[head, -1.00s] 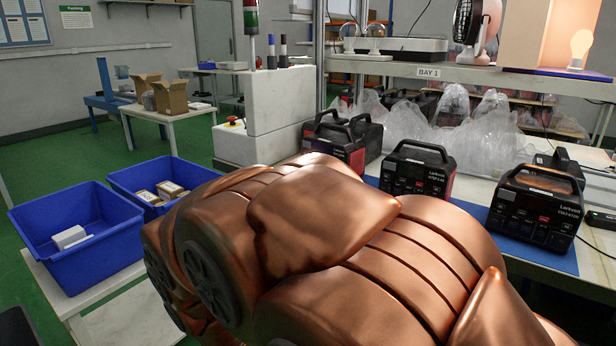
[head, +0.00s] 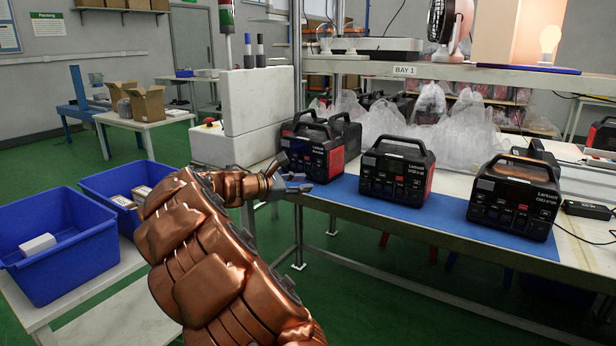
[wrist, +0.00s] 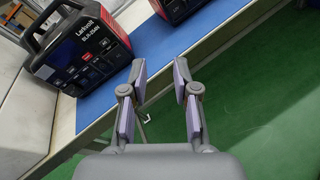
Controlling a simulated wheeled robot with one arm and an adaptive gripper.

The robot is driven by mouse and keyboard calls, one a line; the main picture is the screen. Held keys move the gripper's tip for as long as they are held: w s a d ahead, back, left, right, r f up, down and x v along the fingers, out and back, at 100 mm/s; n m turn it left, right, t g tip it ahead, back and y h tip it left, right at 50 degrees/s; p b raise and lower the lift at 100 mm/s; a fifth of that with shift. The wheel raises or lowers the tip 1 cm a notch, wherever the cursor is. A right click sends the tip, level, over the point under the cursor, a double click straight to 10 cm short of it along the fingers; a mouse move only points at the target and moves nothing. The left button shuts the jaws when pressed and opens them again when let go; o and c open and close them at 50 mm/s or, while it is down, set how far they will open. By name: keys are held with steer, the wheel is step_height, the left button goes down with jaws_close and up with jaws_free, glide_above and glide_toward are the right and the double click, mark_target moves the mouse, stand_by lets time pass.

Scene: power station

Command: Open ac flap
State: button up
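Three black and red power stations with top handles stand along the front of the bench: a left one (head: 318,152), a middle one (head: 396,172) and a right one (head: 514,196). Their front panels carry sockets and labels; I cannot make out an AC flap on any of them. My gripper (head: 298,185) is open and empty at the bench's front edge, just in front of the left station. In the wrist view my gripper (wrist: 160,72) shows a clear gap between its fingers. A station (wrist: 82,50) stands to their upper left, apart from them, and another (wrist: 176,8) is cut off at the top.
A blue mat (head: 345,193) lies under the stations. Blue bins (head: 60,270) stand on a low table at left. A white machine (head: 258,115) stands behind my gripper. A shelf (head: 440,70) runs above the bench. Green floor (head: 350,300) in front is clear.

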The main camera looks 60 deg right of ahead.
mark_target(311, 171)
steer(key=w+d+f+n+t+h, duration=0.1)
steer(key=w+d+n, duration=0.1)
steer(key=d, duration=0.3)
steer(key=w+d+f+n+t+h+b, duration=0.1)
steer(key=w+d+f+n, duration=0.1)
steer(key=w+d+n, duration=0.1)
steer(key=w+d+f+n+t+h+b, duration=0.1)
steer(key=w+d+f+n, duration=0.1)
steer(key=d, duration=0.6)
steer(key=shift+w+n, duration=0.5)
steer(key=shift+w, duration=0.65)
steer(key=shift+s+d+r, duration=0.1)
steer(key=shift+d+r, duration=0.1)
steer(key=shift+d, duration=0.35)
steer(key=shift+c, duration=0.2)
jaws_close()
